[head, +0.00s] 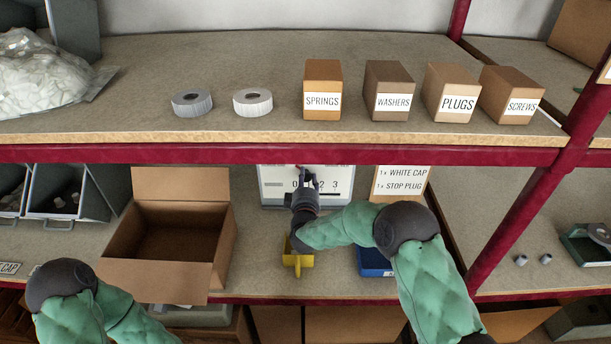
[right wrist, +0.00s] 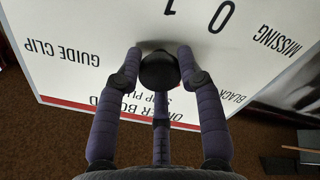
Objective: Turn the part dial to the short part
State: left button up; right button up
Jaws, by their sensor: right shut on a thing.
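In the right wrist view, the panel (right wrist: 95,25) appears upside down and reads GUIDE CLIP, MISSING and a partly covered BLACK label. My right gripper (head: 308,182) is at the panel. In the right wrist view, its fingers (right wrist: 158,62) are shut on a dark round knob, the dial (right wrist: 160,72). The fingers hide some lettering, and I cannot tell which label the dial points to. My left forearm shows at lower left; its gripper is out of view.
An open cardboard box (head: 165,238) stands left of the panel. A yellow piece (head: 298,260) and a blue bin (head: 372,262) lie near my right arm. A card (head: 401,182) lists a white cap and a stop plug. The upper shelf edge (head: 230,153) runs above.

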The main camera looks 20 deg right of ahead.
jog(key=shift+s+f+n, duration=0.15)
jog(key=shift+f+n, duration=0.25)
jog(key=shift+f, duration=0.15)
jog(key=o, duration=1.2)
jog(key=shift+d, duration=0.1)
jog(key=shift+c, duration=0.2)
jog(key=shift+r, duration=0.3)
jog(key=v, duration=1.2)
jog(key=shift+r+p, duration=0.15)
jog(key=shift+p, duration=0.2)
